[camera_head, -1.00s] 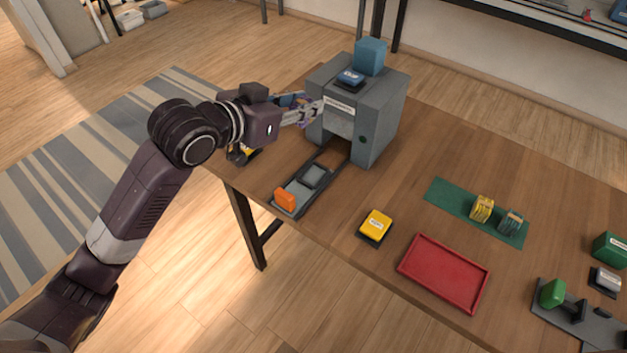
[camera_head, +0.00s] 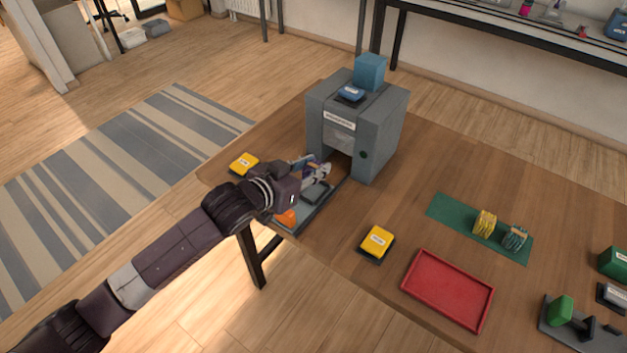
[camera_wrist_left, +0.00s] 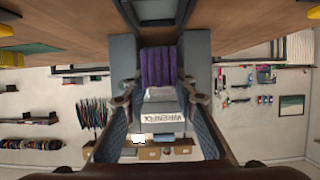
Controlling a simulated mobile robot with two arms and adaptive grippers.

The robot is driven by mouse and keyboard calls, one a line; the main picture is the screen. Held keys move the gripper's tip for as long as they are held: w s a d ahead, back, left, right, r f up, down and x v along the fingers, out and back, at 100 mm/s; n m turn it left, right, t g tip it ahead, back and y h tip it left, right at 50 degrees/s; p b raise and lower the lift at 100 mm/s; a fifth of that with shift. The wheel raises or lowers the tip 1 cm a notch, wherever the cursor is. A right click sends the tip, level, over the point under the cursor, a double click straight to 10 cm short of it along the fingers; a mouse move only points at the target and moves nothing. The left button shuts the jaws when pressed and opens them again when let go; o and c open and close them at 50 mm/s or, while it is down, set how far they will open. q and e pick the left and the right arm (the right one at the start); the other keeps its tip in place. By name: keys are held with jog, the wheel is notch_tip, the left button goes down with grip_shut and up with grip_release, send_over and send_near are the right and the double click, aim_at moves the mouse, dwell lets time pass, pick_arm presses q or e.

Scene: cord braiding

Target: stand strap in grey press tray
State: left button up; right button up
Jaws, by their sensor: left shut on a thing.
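My left gripper (camera_head: 322,170) is over the grey press tray (camera_head: 325,206), just in front of the press opening. In the left wrist view, my left gripper (camera_wrist_left: 158,104) is shut on a purple strap (camera_wrist_left: 158,68) with a white label band. The strap's ribbed purple end points toward the press. The tray slides out on rails from the grey press (camera_head: 378,130). A dark pad (camera_head: 317,191) lies on the tray, and an orange block (camera_head: 286,218) sits at its outer end. I cannot tell whether the strap touches the tray. My right gripper is not in view.
Yellow-topped blocks stand left (camera_head: 243,164) and right (camera_head: 377,242) of the tray. A red tray (camera_head: 447,290) lies near the table's front edge. A green mat (camera_head: 455,212) holds two banded bundles. A green-handled device (camera_head: 562,312) stands at the right.

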aim_at(314, 192)
pick_arm(q)
jog(key=shift+f, duration=2.45)
jog(key=o, duration=0.8)
jog(key=shift+f, duration=0.1)
jog(key=o, duration=0.4)
jog(key=shift+c, duration=0.2)
jog(key=shift+s, duration=0.1)
jog(key=v, duration=1)
jog(key=shift+s+a, duration=0.2)
jog(key=shift+a, duration=0.05)
jog(key=shift+s+a+r, duration=0.3)
jog(key=shift+s+r, duration=0.15)
jog(key=shift+s, duration=0.05)
